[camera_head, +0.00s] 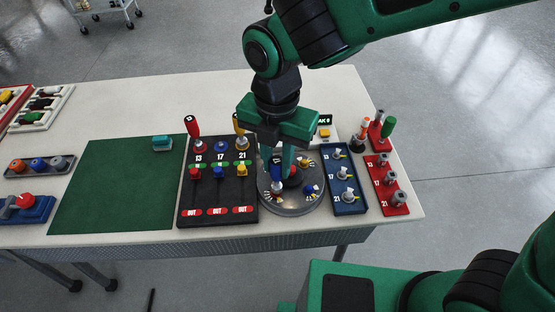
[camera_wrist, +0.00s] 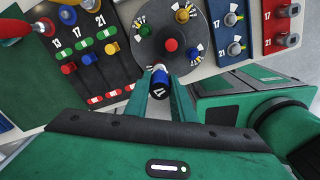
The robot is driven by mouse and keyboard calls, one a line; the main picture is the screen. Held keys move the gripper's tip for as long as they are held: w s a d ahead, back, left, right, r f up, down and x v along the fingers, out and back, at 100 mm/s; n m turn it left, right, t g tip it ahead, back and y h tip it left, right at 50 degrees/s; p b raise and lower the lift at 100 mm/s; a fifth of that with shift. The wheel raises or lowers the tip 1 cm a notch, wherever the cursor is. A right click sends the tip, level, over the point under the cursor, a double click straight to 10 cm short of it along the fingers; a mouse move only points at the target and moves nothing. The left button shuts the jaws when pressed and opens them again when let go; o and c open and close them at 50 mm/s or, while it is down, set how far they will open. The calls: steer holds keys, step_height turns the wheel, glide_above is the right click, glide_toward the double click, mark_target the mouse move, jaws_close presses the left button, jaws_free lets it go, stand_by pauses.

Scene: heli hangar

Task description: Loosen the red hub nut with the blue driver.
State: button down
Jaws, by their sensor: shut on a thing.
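My gripper (camera_head: 278,168) points down over the left part of the grey round hub plate (camera_head: 312,207). It is shut on the blue driver (camera_wrist: 160,82), marked 17, which shows between the fingers in the wrist view. The driver's metal tip is at the plate's near edge in that view; I cannot tell whether it touches a nut. A red round part (camera_wrist: 171,44) sits at the plate's middle. A yellow nut (camera_wrist: 182,15) and a blue nut (camera_wrist: 191,54) stand around it. I cannot make out a separate red nut; the driver and fingers hide part of the plate.
The black rack (camera_head: 218,215) left of the hub holds a red driver (camera_head: 193,129) at 13 and a yellow driver (camera_head: 238,124) at 21; slot 17 is empty. A blue tray (camera_head: 350,205) and red tray (camera_head: 400,210) with sockets stand right. The green mat (camera_head: 110,190) is mostly bare.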

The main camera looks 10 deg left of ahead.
steer(key=shift+r, duration=1.05)
steer(key=shift+r, duration=1.9)
